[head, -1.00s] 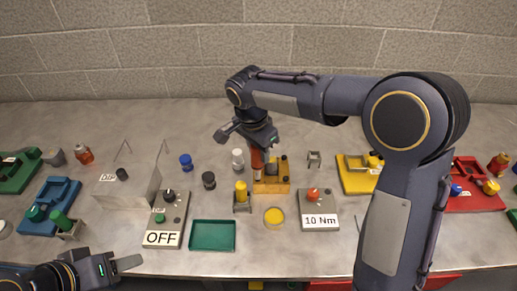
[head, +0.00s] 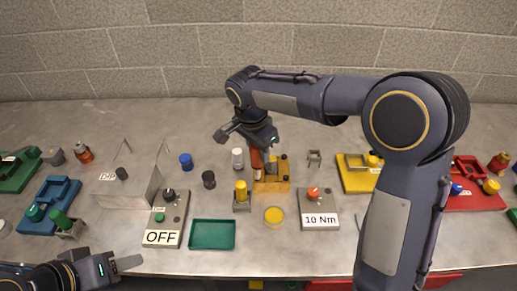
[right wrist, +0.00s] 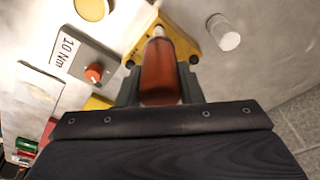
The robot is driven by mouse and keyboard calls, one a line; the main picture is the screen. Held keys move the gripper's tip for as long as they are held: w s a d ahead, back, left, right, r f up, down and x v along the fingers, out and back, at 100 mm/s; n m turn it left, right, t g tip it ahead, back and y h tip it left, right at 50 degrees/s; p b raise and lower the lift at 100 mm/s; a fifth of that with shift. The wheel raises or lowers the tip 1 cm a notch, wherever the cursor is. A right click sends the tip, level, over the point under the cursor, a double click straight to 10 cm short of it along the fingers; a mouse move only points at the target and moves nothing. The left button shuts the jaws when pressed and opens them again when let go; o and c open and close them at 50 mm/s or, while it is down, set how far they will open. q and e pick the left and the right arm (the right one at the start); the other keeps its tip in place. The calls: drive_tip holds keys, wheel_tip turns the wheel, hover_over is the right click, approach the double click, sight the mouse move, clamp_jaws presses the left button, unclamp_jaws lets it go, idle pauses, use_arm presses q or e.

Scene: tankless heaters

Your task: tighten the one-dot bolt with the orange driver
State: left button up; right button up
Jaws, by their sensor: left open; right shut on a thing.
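My right gripper (head: 259,147) is shut on the orange driver (head: 257,161), which points down over the yellow-orange fixture (head: 271,187). In the right wrist view the orange driver (right wrist: 159,72) is between the fingers, with its pale shaft end over the fixture (right wrist: 137,53). I cannot tell whether the tip touches a bolt. The one-dot bolt and its dots cannot be made out.
A grey box labelled 10 Nm (head: 319,208) with a red knob stands right of the fixture. An OFF box (head: 163,237), a green tray (head: 212,235) and a yellow driver in a stand (head: 241,190) are to its left. A clear-walled stand (head: 127,190) is further left.

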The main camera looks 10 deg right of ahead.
idle(0.6)
drive_tip(key=shift+r+p, duration=2.7)
drive_tip(key=shift+r, duration=0.9)
